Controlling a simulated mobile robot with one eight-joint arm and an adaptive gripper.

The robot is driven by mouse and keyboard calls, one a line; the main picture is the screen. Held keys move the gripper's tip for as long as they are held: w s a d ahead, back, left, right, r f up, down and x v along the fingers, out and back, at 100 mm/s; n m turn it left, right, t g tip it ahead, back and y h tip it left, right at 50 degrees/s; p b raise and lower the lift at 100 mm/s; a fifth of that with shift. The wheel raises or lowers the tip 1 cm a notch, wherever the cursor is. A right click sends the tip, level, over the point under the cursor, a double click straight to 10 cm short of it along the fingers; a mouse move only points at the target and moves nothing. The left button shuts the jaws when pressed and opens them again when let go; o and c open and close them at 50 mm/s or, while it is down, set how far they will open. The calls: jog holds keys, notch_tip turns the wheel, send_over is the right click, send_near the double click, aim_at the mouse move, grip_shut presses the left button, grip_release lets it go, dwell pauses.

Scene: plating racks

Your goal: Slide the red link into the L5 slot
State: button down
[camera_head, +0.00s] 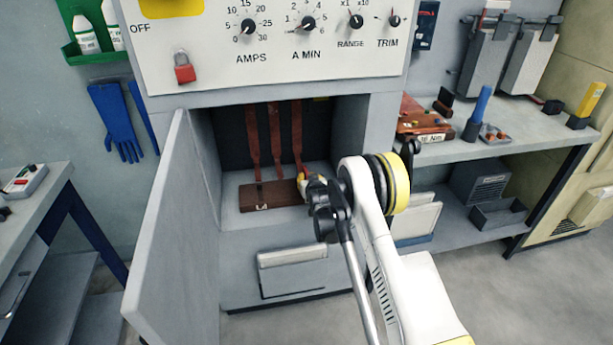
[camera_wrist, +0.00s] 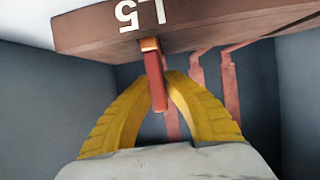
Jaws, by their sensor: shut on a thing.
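The red link (camera_wrist: 156,80) is a narrow bar between the yellow fingertips of my gripper (camera_wrist: 163,85) in the wrist view. Its orange-tan end meets or overlaps the edge of the brown block (camera_wrist: 215,25), close to the white L5 marking (camera_wrist: 142,14), which appears upside down. I cannot tell whether that end is inside a slot. In the head view the brown block (camera_head: 285,193) lies on the cabinet floor, and my gripper (camera_head: 302,178) is at its right end. The link cannot be made out in the head view.
Reddish-brown straps (camera_head: 275,135) hang behind the block inside the cabinet. The open door (camera_head: 170,225) bounds the left, and the cabinet wall (camera_head: 350,130) the right. A cluttered bench (camera_head: 520,125) stands right.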

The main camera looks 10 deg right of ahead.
jog(key=c, duration=1.5)
grip_release()
jog(key=shift+s, duration=0.15)
jog(key=v, duration=1.2)
jog(key=s+r+g, duration=0.2)
jog(key=s+r, duration=0.5)
jog(key=r, duration=0.3)
jog(key=s+r+g, duration=0.1)
jog(key=s+r, duration=0.7)
jog(key=r, duration=0.3)
jog(key=shift+s+r+g, duration=0.15)
jog(key=shift+s+g, duration=0.45)
jog(key=shift+s, duration=4)
jog(key=shift+s+r+g, duration=0.15)
jog(key=shift+s+g, duration=0.45)
jog(key=shift+s, duration=4)
jog(key=shift+s+r+g, duration=0.15)
jog(key=shift+s+g, duration=0.45)
jog(key=shift+s, duration=4.05)
